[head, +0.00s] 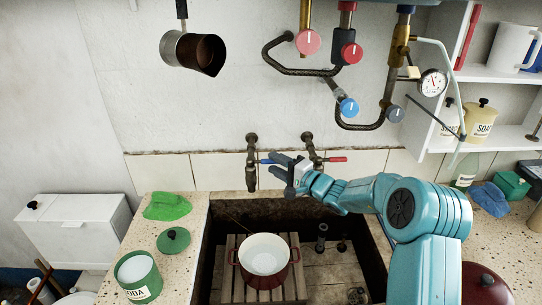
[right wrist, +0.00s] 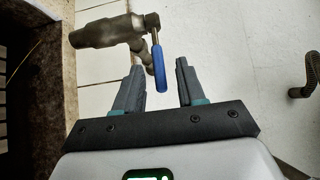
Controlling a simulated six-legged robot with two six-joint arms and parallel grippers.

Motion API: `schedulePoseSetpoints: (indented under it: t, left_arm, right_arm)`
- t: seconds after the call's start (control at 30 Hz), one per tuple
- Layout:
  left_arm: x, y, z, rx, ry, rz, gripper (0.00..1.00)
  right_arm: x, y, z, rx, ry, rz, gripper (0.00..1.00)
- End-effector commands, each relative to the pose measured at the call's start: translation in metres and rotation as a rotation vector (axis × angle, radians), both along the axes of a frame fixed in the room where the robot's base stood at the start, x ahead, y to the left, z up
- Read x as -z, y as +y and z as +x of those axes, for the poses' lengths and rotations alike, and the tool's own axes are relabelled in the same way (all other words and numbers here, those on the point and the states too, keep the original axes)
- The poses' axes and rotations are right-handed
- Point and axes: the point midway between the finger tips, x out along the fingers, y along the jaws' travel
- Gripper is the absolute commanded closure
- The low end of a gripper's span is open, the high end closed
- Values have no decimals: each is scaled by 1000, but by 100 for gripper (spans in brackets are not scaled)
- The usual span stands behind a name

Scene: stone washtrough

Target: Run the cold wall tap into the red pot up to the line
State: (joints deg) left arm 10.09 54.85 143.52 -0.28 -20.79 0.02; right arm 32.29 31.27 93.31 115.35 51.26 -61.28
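The red pot (head: 265,258) stands upright on a slatted wooden rack (head: 238,288) in the stone trough. Its inside is pale; I cannot make out a line or water level. The cold wall tap (head: 251,165) has a blue lever (head: 267,161), and its spout points down above the pot. No stream shows below it. My right gripper (head: 280,168) is at the blue lever. In the right wrist view its fingers (right wrist: 159,66) are open, with the blue lever (right wrist: 158,68) in the gap near the fingertips, not clamped. My left gripper is out of view.
A second tap with a red lever (head: 336,159) is just right of my gripper. Pipes with valves (head: 348,54) and a small hanging pan (head: 185,50) are above. A green SODA tin (head: 138,278) and a green cloth (head: 167,206) lie on the left ledge.

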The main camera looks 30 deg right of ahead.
Motion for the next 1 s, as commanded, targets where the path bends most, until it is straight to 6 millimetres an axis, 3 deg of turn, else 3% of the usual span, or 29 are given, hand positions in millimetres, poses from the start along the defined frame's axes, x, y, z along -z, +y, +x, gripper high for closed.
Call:
schedulePoseSetpoints:
  t: [0.2,0.5,0.57,0.63,0.87,1.0]
  left_arm:
    - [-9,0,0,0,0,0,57]
    - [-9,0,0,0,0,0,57]
    - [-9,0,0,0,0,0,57]
    - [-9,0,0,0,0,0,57]
    - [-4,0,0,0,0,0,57]
    - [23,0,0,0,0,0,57]
  right_arm:
    - [-1,5,22,0,0,1,61]
    - [0,6,25,0,0,1,61]
    - [0,6,25,0,0,1,77]
    - [0,6,25,0,0,0,100]
    - [3,6,24,2,0,-1,100]
    - [9,7,24,27,-2,-5,100]
